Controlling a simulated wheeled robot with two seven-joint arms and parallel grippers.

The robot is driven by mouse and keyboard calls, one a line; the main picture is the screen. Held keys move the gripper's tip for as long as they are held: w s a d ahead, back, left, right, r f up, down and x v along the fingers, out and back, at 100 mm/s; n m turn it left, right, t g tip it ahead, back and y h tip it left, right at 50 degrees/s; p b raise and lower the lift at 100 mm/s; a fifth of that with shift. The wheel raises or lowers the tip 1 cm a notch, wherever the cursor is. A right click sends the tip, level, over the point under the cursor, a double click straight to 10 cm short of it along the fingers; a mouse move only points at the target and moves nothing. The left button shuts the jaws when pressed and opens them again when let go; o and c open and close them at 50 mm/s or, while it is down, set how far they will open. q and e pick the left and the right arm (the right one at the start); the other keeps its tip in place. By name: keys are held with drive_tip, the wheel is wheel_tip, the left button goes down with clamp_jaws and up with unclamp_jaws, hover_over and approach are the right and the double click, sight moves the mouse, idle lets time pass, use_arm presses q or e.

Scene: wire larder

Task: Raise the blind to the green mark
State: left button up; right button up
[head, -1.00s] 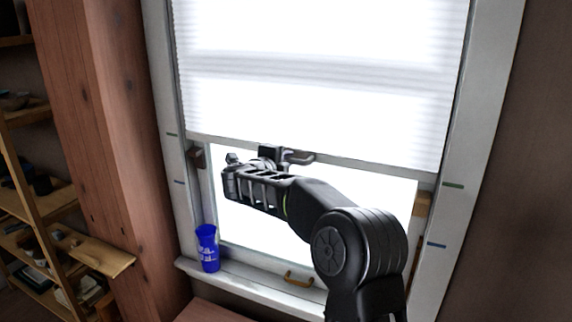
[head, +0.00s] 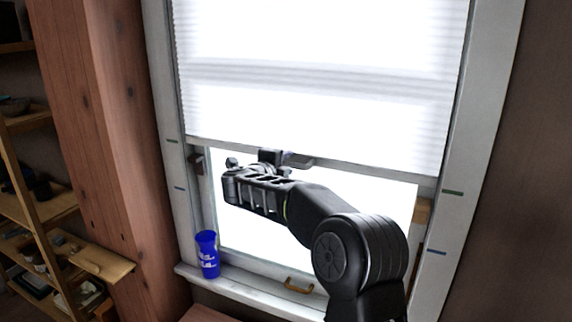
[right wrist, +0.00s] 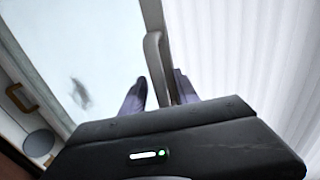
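The white pleated blind (head: 320,100) covers the upper window. Its bottom rail (head: 370,171) is close to level with the green marks, the left one (head: 172,141) and the right one (head: 453,193), seeming slightly above them. My right gripper (head: 285,157) is at the rail's middle. The right finger is close to the handle; contact is unclear. My left gripper is out of view.
Blue marks (head: 437,252) sit lower on the frame. A blue cup (head: 207,254) stands at the sill's left end. A brass window handle (head: 299,286) is at the sash bottom. Wooden shelves (head: 40,230) and a thick post (head: 110,150) stand at the left.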

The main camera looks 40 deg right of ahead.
drive_tip(key=b+v, duration=0.1)
drive_tip(key=v, duration=0.6)
drive_tip(key=shift+s+a+b, duration=0.2)
drive_tip(key=shift+a+b, duration=0.1)
drive_tip(key=shift+b, duration=0.05)
drive_tip(key=shift+w, duration=0.1)
